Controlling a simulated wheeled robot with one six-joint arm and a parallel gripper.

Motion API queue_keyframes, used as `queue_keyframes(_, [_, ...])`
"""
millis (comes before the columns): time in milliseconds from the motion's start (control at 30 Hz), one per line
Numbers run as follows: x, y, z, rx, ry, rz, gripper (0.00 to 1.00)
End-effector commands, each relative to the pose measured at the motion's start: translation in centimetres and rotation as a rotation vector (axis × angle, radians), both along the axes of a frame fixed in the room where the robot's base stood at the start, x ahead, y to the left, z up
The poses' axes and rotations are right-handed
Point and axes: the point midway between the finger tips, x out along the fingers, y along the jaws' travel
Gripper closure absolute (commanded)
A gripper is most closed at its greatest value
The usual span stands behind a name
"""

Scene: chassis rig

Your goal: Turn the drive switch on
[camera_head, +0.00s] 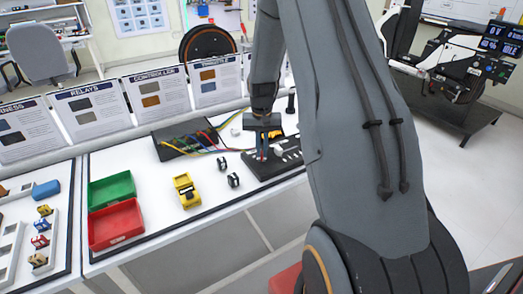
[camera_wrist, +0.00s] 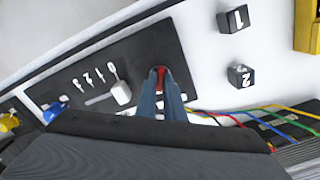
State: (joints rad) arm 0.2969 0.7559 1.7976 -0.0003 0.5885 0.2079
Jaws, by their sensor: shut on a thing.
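The black control panel (camera_head: 262,172) lies on the white bench, below my gripper (camera_head: 263,152). It also fills the middle of the wrist view (camera_wrist: 140,50). My gripper (camera_wrist: 161,76) reaches down onto the panel, its blue-grey fingers closed on a small red switch lever (camera_wrist: 160,70). The fingers hide most of the lever, so I cannot tell which way it is set. Next to it on the panel is a white slider knob (camera_wrist: 121,93) in a slot, with white number marks beside it.
Two small dark numbered cubes (camera_wrist: 231,19) (camera_wrist: 240,75) stand beside the panel. A yellow device (camera_head: 186,190), green bin (camera_head: 112,190) and red bin (camera_head: 115,223) stand to the left. Colored wires (camera_head: 205,138) run behind the panel. Information cards (camera_head: 157,95) line the bench's back.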

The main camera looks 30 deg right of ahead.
Motion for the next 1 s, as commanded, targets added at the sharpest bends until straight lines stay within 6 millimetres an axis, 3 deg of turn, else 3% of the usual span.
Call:
queue_keyframes(133, [0.1, 0.0, 0.1, -0.001, -0.003, -0.002, 1.0])
queue_keyframes(167, [0.1, 0.0, 0.1, -0.001, -0.003, -0.002, 0.9])
queue_keyframes(267, [0.1, 0.0, 0.1, -0.001, -0.003, -0.001, 0.73])
queue_keyframes(667, [0.1, 0.0, 0.7, -0.001, -0.003, 0.0, 0.73])
queue_keyframes(1000, [0.1, 0.0, 5.6, -0.002, -0.005, -0.001, 0.73])
